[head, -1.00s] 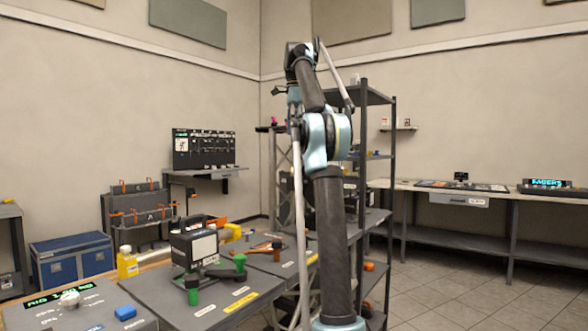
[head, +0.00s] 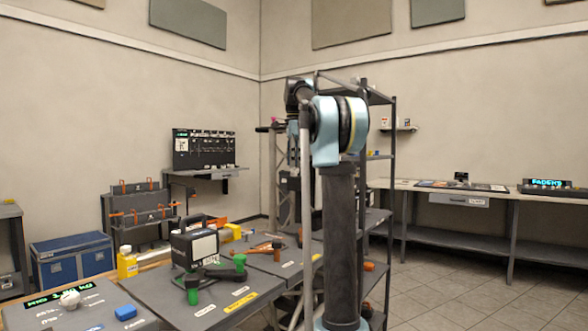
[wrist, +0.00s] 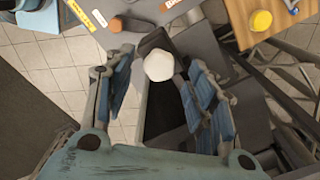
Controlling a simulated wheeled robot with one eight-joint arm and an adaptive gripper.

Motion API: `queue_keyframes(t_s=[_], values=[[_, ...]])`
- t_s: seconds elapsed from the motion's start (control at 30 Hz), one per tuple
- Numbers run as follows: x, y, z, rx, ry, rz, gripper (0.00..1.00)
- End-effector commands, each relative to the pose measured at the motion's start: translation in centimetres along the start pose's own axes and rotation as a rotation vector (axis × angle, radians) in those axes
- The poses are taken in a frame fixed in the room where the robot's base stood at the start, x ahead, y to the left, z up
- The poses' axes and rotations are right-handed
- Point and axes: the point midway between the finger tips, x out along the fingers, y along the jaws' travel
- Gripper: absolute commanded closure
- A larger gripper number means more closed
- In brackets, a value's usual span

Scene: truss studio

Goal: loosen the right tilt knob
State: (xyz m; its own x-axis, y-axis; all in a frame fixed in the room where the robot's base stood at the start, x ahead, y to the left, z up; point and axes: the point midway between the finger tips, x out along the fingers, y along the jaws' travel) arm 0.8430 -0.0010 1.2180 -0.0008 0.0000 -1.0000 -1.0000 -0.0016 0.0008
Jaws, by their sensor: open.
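My gripper (wrist: 160,95) is open in the wrist view, its two blue-padded fingers spread with nothing held between them. A white round knob-like thing (wrist: 159,66) shows beyond and between the fingertips, on or above a dark part; contact cannot be told. In the head view a black boxy lamp (head: 196,246) stands on the grey bench. Two green knobs stand near its base, one nearer (head: 193,291) and one to the right (head: 240,262). I cannot tell which of these is the right tilt knob. My gripper is hidden in the head view.
A dark shelf rack stands behind my arm. In the wrist view a yellow round thing (wrist: 262,20) and an orange cap (wrist: 115,25) lie near the top.

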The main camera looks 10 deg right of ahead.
Motion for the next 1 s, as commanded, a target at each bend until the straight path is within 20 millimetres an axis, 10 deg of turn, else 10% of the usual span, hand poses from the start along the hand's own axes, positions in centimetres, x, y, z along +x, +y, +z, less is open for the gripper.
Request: queue_keyframes(t_s=[0.57, 0.77, 1.0], values=[[2.1, 0.0, -0.1, 0.001, 0.0, 0.0, 0.49], [2.1, 0.0, -0.1, 0.001, 0.0, 0.0, 0.94], [2.1, -0.1, -0.1, -0.004, 0.0, -0.001, 0.94]])
